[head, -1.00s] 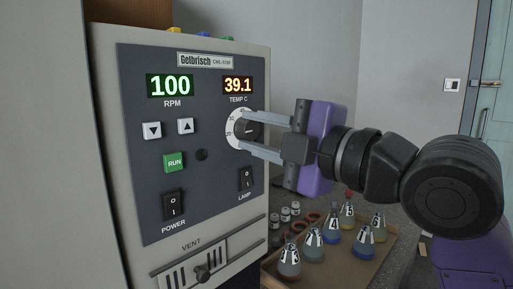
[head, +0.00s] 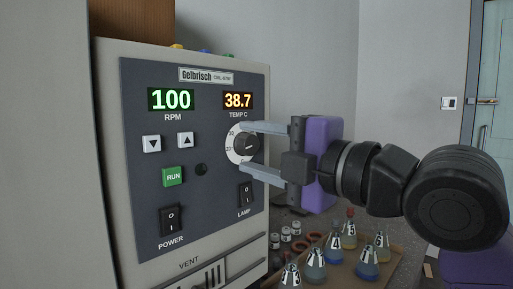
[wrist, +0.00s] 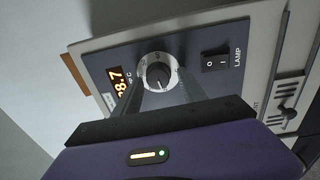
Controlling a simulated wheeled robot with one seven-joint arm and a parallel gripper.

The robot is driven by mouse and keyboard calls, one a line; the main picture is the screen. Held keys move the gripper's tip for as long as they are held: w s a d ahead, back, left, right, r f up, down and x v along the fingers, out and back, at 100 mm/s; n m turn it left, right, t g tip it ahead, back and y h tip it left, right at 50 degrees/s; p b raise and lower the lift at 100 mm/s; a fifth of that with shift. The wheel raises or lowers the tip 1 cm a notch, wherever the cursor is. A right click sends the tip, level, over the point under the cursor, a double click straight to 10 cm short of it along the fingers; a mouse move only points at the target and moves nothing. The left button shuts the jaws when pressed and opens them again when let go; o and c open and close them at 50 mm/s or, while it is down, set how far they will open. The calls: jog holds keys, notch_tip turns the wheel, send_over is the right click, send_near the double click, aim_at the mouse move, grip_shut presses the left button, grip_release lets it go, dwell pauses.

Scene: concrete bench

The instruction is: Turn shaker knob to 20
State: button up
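The shaker's round knob (head: 246,145) is dark, on a white numbered dial (head: 233,155) below the TEMP C display (head: 238,101), which reads 38.7. My gripper (head: 242,147) is open around the knob, one finger above it and one below, with gaps visible. In the wrist view the knob (wrist: 158,77) sits between the two dark fingers, which do not appear to touch it. The knob's exact setting is too small to read. The RPM display (head: 171,99) reads 100.
The panel also carries arrow buttons (head: 152,144), a green RUN button (head: 173,176), a POWER switch (head: 171,219) and a LAMP switch (head: 245,194) just below my lower finger. Several labelled flasks (head: 367,262) stand in a tray at lower right.

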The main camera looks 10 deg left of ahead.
jog(key=shift+d, duration=0.1)
jog(key=v, duration=0.7)
jog(key=shift+s+d, duration=0.25)
